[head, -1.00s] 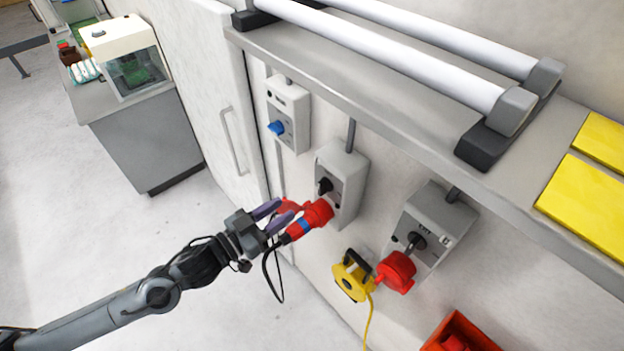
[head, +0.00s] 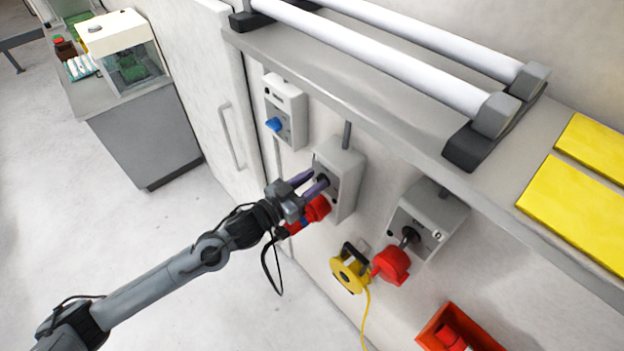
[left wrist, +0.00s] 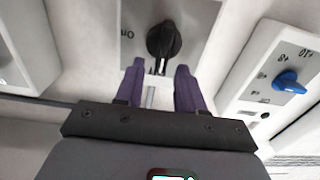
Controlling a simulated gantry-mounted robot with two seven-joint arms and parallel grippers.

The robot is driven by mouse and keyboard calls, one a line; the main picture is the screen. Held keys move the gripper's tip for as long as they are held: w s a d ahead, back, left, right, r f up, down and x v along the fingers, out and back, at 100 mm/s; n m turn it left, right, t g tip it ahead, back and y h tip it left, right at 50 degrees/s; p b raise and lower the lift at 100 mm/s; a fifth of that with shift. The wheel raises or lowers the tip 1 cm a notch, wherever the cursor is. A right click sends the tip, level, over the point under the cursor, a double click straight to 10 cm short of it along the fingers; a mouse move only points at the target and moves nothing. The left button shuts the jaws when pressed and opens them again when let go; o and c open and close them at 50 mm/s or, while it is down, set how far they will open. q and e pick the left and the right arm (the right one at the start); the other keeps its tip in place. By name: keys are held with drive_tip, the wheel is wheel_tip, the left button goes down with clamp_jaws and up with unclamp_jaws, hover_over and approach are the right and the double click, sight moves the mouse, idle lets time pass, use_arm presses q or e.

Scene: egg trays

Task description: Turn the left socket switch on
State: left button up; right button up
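The left socket is a grey wall box (head: 347,187) with a black rotary switch (left wrist: 163,42) on its face and a red plug (head: 317,209) below it. In the left wrist view the knob's handle points roughly up and down the picture, with an upside-down "On" label to its left. My left gripper (head: 318,183) is in front of the switch and partly hides it in the head view. My right gripper is not in view.
A box with a blue knob (head: 274,124) hangs to the left. A second socket box (head: 436,216) with a red plug (head: 391,265) and a yellow cable reel (head: 350,270) are to the right. A grey shelf (head: 370,115) runs above. A red bin (head: 432,326) sits low right.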

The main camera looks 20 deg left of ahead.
use_arm(q)
drive_tip(key=shift+w+d, duration=0.1)
drive_tip(key=shift+w, duration=0.05)
clamp_jaws()
